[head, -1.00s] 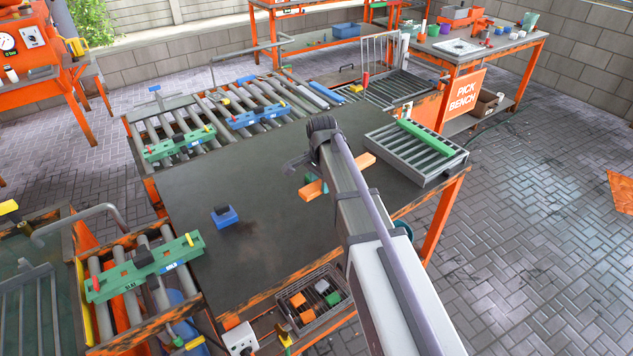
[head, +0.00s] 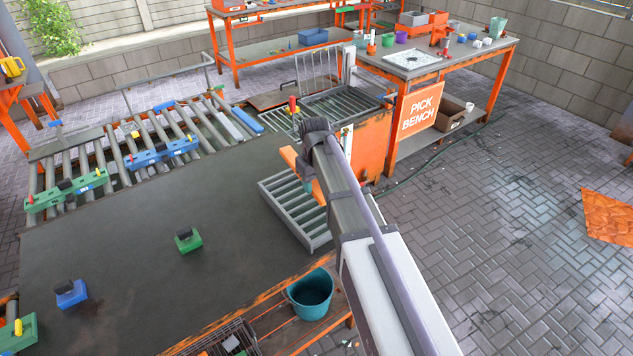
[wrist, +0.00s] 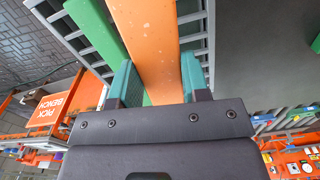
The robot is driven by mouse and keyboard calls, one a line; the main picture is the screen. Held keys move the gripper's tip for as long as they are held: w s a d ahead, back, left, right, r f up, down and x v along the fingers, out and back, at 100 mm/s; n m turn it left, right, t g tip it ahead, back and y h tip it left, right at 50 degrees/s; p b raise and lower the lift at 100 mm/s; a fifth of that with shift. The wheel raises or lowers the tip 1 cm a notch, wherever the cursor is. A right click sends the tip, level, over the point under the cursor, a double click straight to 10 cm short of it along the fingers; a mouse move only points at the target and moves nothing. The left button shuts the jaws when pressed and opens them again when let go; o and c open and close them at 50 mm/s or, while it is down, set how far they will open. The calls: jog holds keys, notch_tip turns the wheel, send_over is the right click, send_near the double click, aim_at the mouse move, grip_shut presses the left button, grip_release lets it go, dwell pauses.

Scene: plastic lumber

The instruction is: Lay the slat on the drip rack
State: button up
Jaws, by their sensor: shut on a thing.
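My gripper (wrist: 157,82) is shut on the orange slat (wrist: 146,35), with a teal fingertip on each side of it. In the head view one end of the orange slat (head: 289,158) shows left of my arm, over the far part of the grey drip rack (head: 311,244). A green slat (wrist: 93,22) lies on the rack bars (wrist: 55,21) in the wrist view, just left of the orange one. My arm hides the green slat and much of the rack in the head view. I cannot tell whether the orange slat touches the rack.
The dark table (head: 120,240) is mostly clear, with a green block (head: 188,241) and a blue block (head: 71,293) on it. A roller conveyor (head: 120,150) runs behind. A teal bucket (head: 311,294) stands below the near edge. The pick bench (head: 421,108) is beyond the rack.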

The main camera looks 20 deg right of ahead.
aim_at(313, 214)
jog(key=shift+a+n, duration=0.15)
jog(key=shift+n, duration=0.35)
jog(key=shift+s+a+r+n, duration=0.15)
jog(key=shift+s+a+n, duration=0.15)
jog(key=shift+a, duration=0.3)
jog(key=shift+w+d, duration=0.15)
jog(key=shift+d, duration=0.1)
jog(key=shift+a+f+b, duration=0.1)
jog(key=shift+f+b, duration=0.25)
notch_tip(313, 214, down, 8)
jog(key=b, duration=0.8)
jog(key=shift+f+b, duration=0.7)
jog(key=shift+f, duration=0.05)
jog(key=o, duration=1.1)
jog(key=shift+r, duration=0.1)
